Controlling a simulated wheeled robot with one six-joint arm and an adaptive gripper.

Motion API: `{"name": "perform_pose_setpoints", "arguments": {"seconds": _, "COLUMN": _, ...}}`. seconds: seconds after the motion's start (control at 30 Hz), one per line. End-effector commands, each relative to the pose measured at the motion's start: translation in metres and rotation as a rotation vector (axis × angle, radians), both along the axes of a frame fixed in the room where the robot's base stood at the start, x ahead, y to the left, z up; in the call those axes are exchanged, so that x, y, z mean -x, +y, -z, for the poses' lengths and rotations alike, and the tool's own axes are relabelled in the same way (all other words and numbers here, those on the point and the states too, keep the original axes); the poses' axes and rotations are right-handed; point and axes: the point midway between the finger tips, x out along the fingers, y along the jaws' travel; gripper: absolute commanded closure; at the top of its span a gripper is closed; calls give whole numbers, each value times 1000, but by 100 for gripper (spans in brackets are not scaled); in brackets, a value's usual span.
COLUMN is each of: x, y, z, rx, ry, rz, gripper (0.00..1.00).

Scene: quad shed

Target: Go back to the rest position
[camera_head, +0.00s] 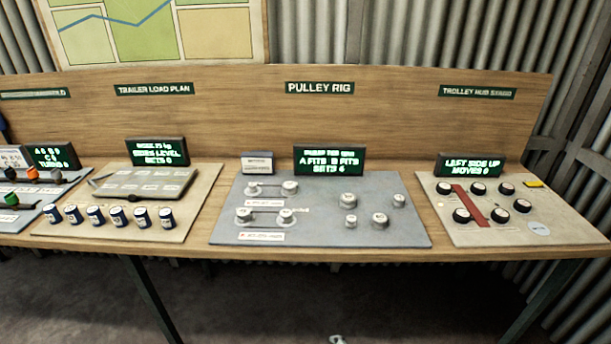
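My gripper is not clearly in view. A small pale shape (337,339) shows at the bottom edge, cut off by the frame, and I cannot tell what it is. The pulley rig board (225,222) lies on the bench straight ahead. It carries several grey pulleys, and two on its left side stand in pairs with white labels under them. Its green display (330,160) reads "A FITS B FITS" and "SETS 4", with a line above too blurred to read surely.
The wooden bench (330,252) spans the view. Left is the trailer load board (60,236) with several small cans; further left is a board with coloured knobs (32,173). Right is the trolley board (460,236) with several black-sided discs. The floor in front (250,300) looks clear.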

Motion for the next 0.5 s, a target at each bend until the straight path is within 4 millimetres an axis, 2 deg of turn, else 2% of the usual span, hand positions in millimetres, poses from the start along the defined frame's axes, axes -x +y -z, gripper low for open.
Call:
{"name": "perform_pose_setpoints", "arguments": {"seconds": 0.03, "x": 19, "y": -7, "z": 9, "rx": 33, "ry": -25, "rz": -21, "gripper": 33}}
{"name": "perform_pose_setpoints", "arguments": {"seconds": 0.23, "x": 81, "y": -30, "z": 22, "rx": 181, "ry": -150, "rz": -113, "gripper": 33}}
{"name": "perform_pose_setpoints", "arguments": {"seconds": 0.5, "x": 167, "y": -56, "z": 14, "rx": 410, "ry": -305, "rz": -237, "gripper": 33}}
